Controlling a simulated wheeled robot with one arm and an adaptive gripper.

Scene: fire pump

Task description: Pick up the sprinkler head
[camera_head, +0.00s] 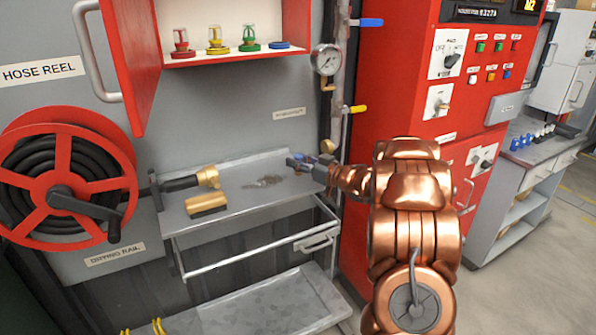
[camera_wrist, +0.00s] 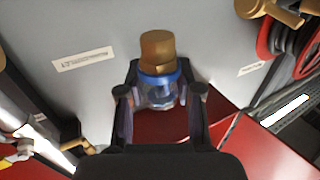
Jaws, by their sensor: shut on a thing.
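My gripper (camera_head: 300,162) is shut on a sprinkler head with a blue ring (camera_wrist: 158,77). In the wrist view its clear-grey body sits between the two fingers of my gripper (camera_wrist: 158,98). A brass piece (camera_wrist: 157,47) shows directly above the blue ring; I cannot tell whether it belongs to the head or stands behind it. In the head view the held head is small and partly hidden by the fingers, above the right end of the grey shelf. Red (camera_head: 181,43), yellow (camera_head: 216,41) and green (camera_head: 249,39) sprinkler heads stand in the open red cabinet, beside a bare blue base (camera_head: 279,45).
A pipe with a gauge (camera_head: 326,60), blue and yellow valve levers and a brass end (camera_head: 327,146) runs close to my gripper. The grey shelf (camera_head: 240,207) holds a brass nozzle (camera_head: 207,177) and a brass block (camera_head: 207,204). A red control cabinet (camera_head: 400,80) stands right.

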